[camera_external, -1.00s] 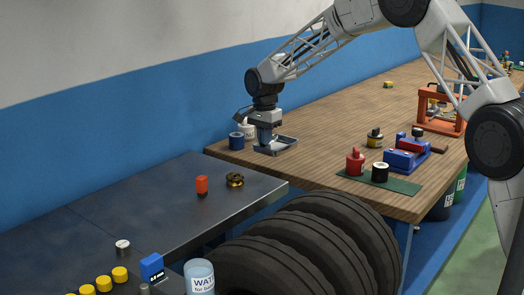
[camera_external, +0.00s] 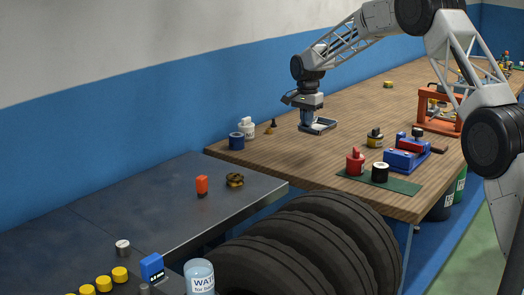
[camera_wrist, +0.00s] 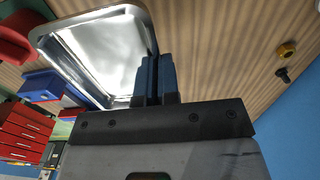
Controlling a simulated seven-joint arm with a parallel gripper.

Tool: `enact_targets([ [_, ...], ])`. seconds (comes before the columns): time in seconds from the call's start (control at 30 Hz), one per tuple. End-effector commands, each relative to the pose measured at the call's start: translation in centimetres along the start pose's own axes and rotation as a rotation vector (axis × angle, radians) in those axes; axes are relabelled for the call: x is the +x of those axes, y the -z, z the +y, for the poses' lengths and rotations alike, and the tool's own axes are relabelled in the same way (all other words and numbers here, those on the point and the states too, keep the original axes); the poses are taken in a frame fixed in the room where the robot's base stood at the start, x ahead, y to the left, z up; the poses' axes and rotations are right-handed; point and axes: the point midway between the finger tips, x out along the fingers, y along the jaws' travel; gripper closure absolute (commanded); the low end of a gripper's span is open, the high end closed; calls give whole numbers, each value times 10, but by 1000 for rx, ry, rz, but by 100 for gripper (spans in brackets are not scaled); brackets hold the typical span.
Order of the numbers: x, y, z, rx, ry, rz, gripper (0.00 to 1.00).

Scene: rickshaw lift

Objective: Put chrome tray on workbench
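The shiny chrome tray (camera_external: 322,125) is at my gripper (camera_external: 306,126), over the wooden workbench (camera_external: 300,163). In the wrist view, the tray (camera_wrist: 105,50) fills the upper left, and the dark fingers of my gripper (camera_wrist: 155,78) are close together on its near-right rim. The tray looks empty. In the external view it looks roughly level and low over the wood; I cannot tell whether it touches the surface.
A red can (camera_external: 355,162), black spool (camera_external: 380,173) and blue device (camera_external: 406,155) are to the right. Bare wood lies between.

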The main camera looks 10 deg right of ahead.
Motion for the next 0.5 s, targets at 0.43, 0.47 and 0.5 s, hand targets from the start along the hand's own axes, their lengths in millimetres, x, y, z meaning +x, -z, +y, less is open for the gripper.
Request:
enact_targets([
  [0.43,3,0,0,0,0,0,100],
  [0.47,5,0,0,0,0,0,100],
  [0.5,8,0,0,0,-1,0,100],
])
